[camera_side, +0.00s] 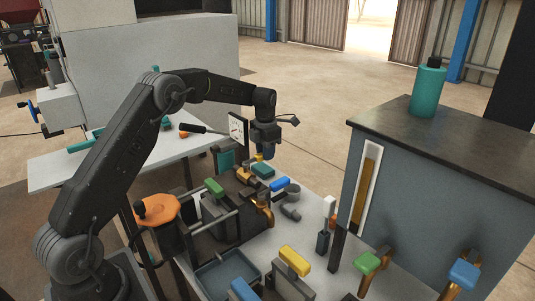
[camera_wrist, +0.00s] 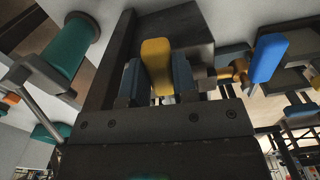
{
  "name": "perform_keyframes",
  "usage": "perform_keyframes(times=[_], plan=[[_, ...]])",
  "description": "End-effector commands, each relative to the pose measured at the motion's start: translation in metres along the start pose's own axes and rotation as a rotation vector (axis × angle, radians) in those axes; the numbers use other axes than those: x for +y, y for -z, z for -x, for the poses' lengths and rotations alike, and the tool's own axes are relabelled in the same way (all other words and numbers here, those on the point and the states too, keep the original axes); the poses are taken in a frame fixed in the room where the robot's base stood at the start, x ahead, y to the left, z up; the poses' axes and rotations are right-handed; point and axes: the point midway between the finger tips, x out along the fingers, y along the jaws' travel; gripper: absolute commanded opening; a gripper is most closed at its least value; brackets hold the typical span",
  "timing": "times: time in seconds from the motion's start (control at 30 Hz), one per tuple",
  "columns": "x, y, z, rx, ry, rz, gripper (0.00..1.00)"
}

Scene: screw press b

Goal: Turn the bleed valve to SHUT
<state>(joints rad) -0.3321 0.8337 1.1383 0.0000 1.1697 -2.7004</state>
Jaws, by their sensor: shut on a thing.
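My gripper (camera_wrist: 157,72) is shut on a yellow handle (camera_wrist: 156,60), with one blue-grey finger on each side of it. In the side view my gripper (camera_side: 267,152) points down over the machine at the back of the bench. A small bit of the yellow handle (camera_side: 259,157) shows beside it there. No label or SHUT mark is legible, so I cannot tell the handle's setting or confirm that it is the bleed valve. The handle's lower part is hidden by the gripper in the wrist view.
A blue handle (camera_wrist: 267,58) on a brass stem stands right of the gripper, and a teal handle (camera_wrist: 70,45) stands left. Green (camera_side: 213,186) and yellow (camera_side: 294,260) handles stand nearer the front. A grey cabinet (camera_side: 430,185) with a teal bottle (camera_side: 427,90) is at right.

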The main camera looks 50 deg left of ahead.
Motion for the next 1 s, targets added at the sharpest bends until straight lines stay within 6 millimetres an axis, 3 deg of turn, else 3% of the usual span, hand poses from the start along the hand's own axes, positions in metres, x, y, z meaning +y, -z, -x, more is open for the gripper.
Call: perform_keyframes(times=[0.3,0.8,0.83,1.0], plan=[[0.0084,0.0006,0.0011,-0.001,0.000,0.109,0.00],[0.0103,0.0011,0.0012,-0.001,0.000,0.133,0.00],[0.0104,0.0011,0.0012,-0.001,0.000,0.133,0.27],[0.0101,0.0010,0.0009,-0.001,0.000,0.130,0.44]])
